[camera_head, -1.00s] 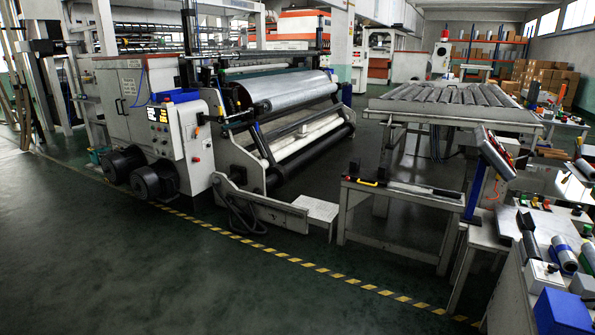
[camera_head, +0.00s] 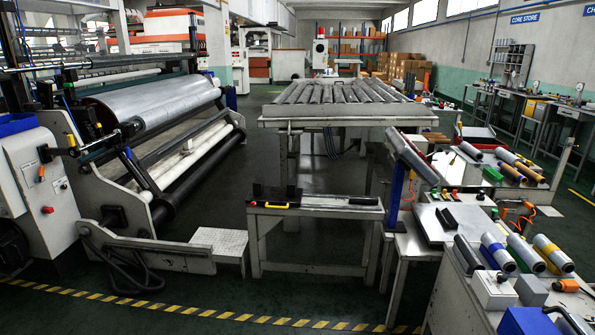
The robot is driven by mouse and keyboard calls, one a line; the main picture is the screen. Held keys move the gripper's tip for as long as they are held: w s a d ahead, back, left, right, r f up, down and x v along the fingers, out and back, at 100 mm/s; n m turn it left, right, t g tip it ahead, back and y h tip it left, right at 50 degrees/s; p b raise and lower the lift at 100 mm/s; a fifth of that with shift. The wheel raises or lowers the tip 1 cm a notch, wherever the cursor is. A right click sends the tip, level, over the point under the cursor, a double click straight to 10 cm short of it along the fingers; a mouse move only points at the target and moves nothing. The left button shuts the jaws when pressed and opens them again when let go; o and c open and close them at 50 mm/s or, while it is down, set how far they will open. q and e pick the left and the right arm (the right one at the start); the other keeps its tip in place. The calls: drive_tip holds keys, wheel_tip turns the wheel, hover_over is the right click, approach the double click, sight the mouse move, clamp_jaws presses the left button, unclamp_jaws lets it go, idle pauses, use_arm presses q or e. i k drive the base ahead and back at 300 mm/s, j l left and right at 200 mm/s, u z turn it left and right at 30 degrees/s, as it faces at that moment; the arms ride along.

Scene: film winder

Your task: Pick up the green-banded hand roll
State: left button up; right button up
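Several hand rolls lie side by side on the near bench at the right edge of the head view. One roll (camera_head: 497,252) has a blue band and another roll (camera_head: 553,254) has a yellow band. Between them lies a silver-grey roll (camera_head: 526,254) that seems to carry a green band, but the band is too small to be sure of. Neither of my grippers is in view.
The near bench (camera_head: 437,313) also bears a white box (camera_head: 494,291) and a blue bin (camera_head: 527,322). The winder (camera_head: 165,100) is at left. Green floor is open in front, along a yellow-black stripe.

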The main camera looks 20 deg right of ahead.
sight(531, 258)
drive_tip(key=i+z, duration=0.25)
drive_tip(key=i, duration=0.45)
drive_tip(key=i+z, duration=0.3)
drive_tip(key=i, duration=0.35)
drive_tip(key=i+j+z, duration=0.1)
drive_tip(key=i+z, duration=0.2)
drive_tip(key=i, duration=0.15)
drive_tip(key=i+j+z, duration=0.2)
drive_tip(key=i+z, duration=0.25)
drive_tip(key=z, duration=1.5)
